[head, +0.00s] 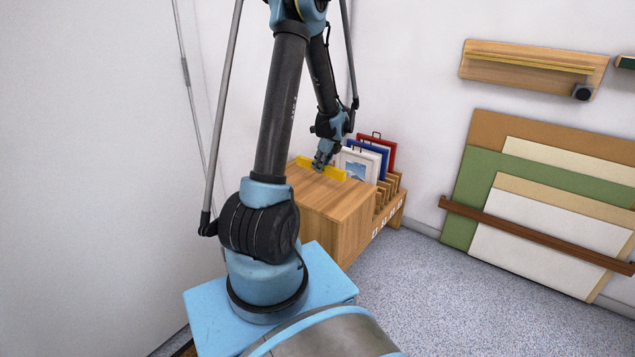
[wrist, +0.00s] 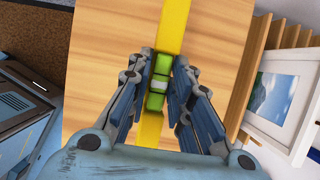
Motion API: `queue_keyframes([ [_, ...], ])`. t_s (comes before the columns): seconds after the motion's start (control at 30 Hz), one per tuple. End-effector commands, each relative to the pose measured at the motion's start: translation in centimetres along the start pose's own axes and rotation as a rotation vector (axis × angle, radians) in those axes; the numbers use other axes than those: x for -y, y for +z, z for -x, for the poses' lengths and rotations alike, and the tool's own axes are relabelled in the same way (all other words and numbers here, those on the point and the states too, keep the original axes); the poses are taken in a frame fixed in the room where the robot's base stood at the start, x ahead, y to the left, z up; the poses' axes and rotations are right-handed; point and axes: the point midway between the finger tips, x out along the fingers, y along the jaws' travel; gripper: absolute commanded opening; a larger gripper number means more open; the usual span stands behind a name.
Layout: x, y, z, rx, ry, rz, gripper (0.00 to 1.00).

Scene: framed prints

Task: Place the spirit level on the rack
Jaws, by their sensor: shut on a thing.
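The spirit level is a long yellow bar (head: 334,173) at the wooden cabinet top in the head view. In the wrist view the yellow level (wrist: 173,28) runs up and down the picture, with a green middle part between my fingers. My gripper (head: 320,163) is shut on this middle part, and its fingers (wrist: 160,85) lie on both sides of it. Whether the level touches the top or hangs just above it, I cannot tell. The wooden rack (head: 390,192) stands at the right of the cabinet and holds several framed prints.
A print in a white frame (head: 358,165), a blue frame and a red frame (head: 390,150) stand upright in the rack, close to my gripper. The cabinet top (head: 335,190) is otherwise clear. A wall shelf (head: 530,62) hangs above leaning boards (head: 540,190) at the right.

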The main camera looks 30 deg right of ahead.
Motion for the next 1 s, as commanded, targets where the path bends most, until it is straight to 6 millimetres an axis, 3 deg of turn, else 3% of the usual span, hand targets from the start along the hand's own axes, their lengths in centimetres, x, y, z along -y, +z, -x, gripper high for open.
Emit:
queue_keyframes([
  [0.1,0.0,-0.6,-1.5,0.000,0.001,0.002,0.00],
  [0.43,-0.1,-1.1,-3.3,-0.001,0.002,0.005,0.00],
  [0.7,-0.2,-2.2,-6.1,-0.001,0.003,0.007,0.00],
  [1.0,-0.3,-2.3,-6.4,0.000,0.003,0.008,0.00],
])
